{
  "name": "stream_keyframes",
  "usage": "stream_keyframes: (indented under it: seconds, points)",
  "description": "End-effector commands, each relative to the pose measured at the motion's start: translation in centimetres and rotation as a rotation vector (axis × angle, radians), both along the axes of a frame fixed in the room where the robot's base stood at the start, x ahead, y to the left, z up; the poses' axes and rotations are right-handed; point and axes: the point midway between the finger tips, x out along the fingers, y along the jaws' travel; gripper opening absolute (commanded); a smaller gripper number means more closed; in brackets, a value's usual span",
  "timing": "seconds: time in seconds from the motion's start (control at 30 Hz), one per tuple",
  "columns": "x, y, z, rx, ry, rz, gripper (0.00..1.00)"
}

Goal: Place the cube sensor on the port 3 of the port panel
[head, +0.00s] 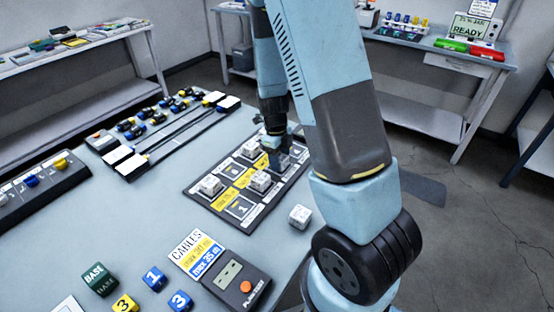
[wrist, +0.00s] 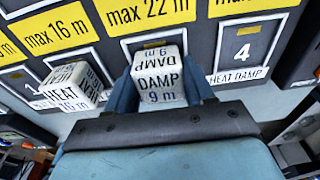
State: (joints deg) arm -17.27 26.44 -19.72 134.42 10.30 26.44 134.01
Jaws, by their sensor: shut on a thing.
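My gripper (wrist: 161,88) is shut on a white cube sensor (wrist: 158,70) marked "DAMP 9 m". In the head view my gripper (head: 274,145) is over the far right part of the dark port panel (head: 196,198). In the wrist view the cube overlaps a white-framed port left of the port marked 4 (wrist: 245,55). The cube hides that port's number, and I cannot tell whether the cube touches the panel. A second cube (wrist: 72,86), marked "HEAT 16 m", stands left of the held one.
Other white cubes (head: 210,185) (head: 261,180) stand on the panel. A loose white cube (head: 300,216) sits on the table beside the panel's near right edge. A cable rack (head: 170,135) lies left of the panel. A dark meter (head: 236,283) and labelled blocks (head: 154,278) are in front.

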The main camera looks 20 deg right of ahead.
Motion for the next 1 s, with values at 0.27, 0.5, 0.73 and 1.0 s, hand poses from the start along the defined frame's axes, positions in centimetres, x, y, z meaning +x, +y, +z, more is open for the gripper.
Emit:
stream_keyframes:
  seconds: [0.27, 0.5, 0.73, 1.0]
  points:
    - [0.0, 0.2, -0.2, 0.000, 0.001, 0.005, 0.63]
    - [0.0, 0.4, -0.2, 0.000, 0.000, 0.007, 0.78]
    - [0.0, 0.4, 0.1, 0.001, -0.001, 0.008, 0.78]
    - [0.5, 0.8, 3.5, 0.000, -0.005, 0.011, 0.78]
